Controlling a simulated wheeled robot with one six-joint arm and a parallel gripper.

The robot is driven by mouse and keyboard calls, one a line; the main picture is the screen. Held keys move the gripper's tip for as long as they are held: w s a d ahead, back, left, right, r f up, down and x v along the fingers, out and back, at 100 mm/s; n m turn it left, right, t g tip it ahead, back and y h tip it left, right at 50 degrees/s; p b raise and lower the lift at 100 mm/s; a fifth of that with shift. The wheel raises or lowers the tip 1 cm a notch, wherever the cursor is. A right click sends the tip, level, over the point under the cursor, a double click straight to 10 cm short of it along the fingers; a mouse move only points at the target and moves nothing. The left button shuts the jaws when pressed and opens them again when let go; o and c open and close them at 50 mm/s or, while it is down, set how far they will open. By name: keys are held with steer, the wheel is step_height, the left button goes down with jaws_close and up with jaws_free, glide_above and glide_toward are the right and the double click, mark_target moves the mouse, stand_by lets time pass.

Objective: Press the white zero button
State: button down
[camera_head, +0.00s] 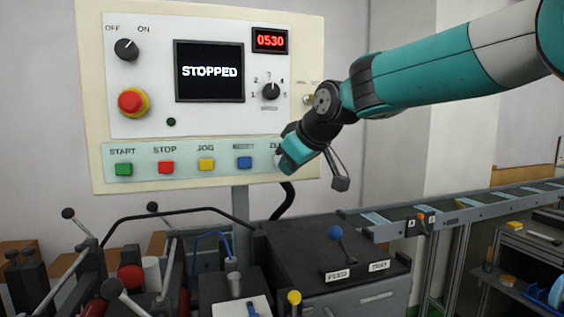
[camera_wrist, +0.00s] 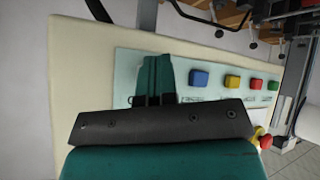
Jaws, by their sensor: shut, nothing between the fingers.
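The control panel (camera_head: 200,208) faces me, with a pale green button strip (camera_head: 133,152) along its lower part. My gripper (camera_head: 288,164) is at the right end of this strip, over the place right of the blue button (camera_head: 244,163), where a label beginning with "Z" partly shows. The white zero button is almost wholly hidden behind my fingers; only a pale edge shows beside them. In the wrist view my teal fingers (camera_wrist: 157,78) are closed together and empty, beside the blue button, and cover the zero button's place. I cannot tell whether they touch it.
Yellow (camera_head: 206,164), red (camera_head: 165,168) and green (camera_head: 123,169) buttons sit farther left. Above are a red emergency knob (camera_head: 131,102), a screen reading STOPPED (camera_head: 209,71) and a red counter reading 0530 (camera_head: 270,40). Machinery and a conveyor (camera_head: 470,212) stand below.

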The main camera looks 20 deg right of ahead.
steer(key=shift+w, duration=0.45)
steer(key=shift+w+p, duration=0.35)
steer(key=shift+w, duration=0.1)
stand_by(0.6)
steer(key=shift+s, duration=0.15)
steer(key=shift+s+b, duration=0.6)
steer(key=shift+s, duration=0.15)
steer(key=shift+s, duration=0.1)
steer(key=shift+s+b, duration=1.25)
steer(key=shift+s, duration=1.2)
